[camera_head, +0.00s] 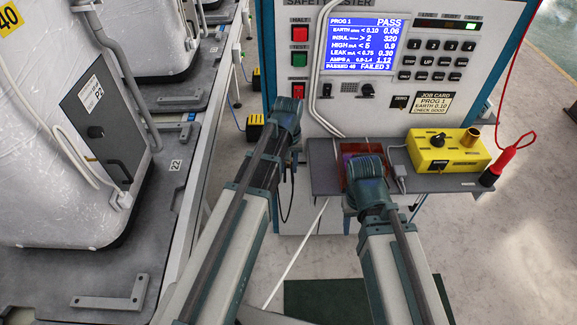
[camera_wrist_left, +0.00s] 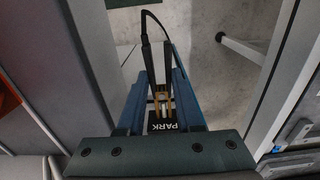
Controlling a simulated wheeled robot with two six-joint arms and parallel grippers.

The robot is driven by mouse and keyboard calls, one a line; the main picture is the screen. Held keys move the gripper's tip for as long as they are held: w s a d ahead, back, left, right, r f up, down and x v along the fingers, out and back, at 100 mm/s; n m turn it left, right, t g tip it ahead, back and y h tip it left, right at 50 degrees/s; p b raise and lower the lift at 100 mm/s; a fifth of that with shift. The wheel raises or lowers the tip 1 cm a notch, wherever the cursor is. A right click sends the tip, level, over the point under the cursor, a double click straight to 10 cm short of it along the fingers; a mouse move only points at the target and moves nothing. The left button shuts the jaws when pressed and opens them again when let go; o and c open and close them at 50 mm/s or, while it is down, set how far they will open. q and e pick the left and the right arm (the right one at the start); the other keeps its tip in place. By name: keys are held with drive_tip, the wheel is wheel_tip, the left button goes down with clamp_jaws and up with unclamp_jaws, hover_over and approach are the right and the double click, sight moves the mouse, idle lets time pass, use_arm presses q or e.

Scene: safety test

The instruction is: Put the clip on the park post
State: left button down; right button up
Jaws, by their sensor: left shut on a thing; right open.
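My left gripper (camera_head: 287,122) is in front of the left side of the tester panel. In the left wrist view my left gripper (camera_wrist_left: 160,88) is shut on the black clip (camera_wrist_left: 167,62). A black cable (camera_wrist_left: 152,14) curves over the clip's far end. Brass-coloured parts (camera_wrist_left: 161,96) show between the fingers, just above a black PARK label (camera_wrist_left: 164,126). I cannot tell which brass belongs to the clip and which to the park post, nor whether they touch. My right gripper (camera_head: 363,172) is open over the grey shelf (camera_head: 323,167); its fingertips are largely hidden.
The tester (camera_head: 400,20) shows PASS on its blue screen. A yellow box (camera_head: 447,152) with a brass post and a red probe (camera_head: 503,158) stand at the shelf's right. A white-wrapped unit (camera_head: 60,170) on a conveyor fills the left side.

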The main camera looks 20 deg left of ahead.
sight(288, 168)
use_arm(q)
drive_tip(key=c, duration=0.5)
unclamp_jaws()
drive_tip(key=shift+r, duration=0.1)
wheel_tip(288, 168, up, 14)
drive_tip(key=p, duration=1.3)
drive_tip(key=shift+p, duration=0.4)
drive_tip(key=shift+f, duration=0.2)
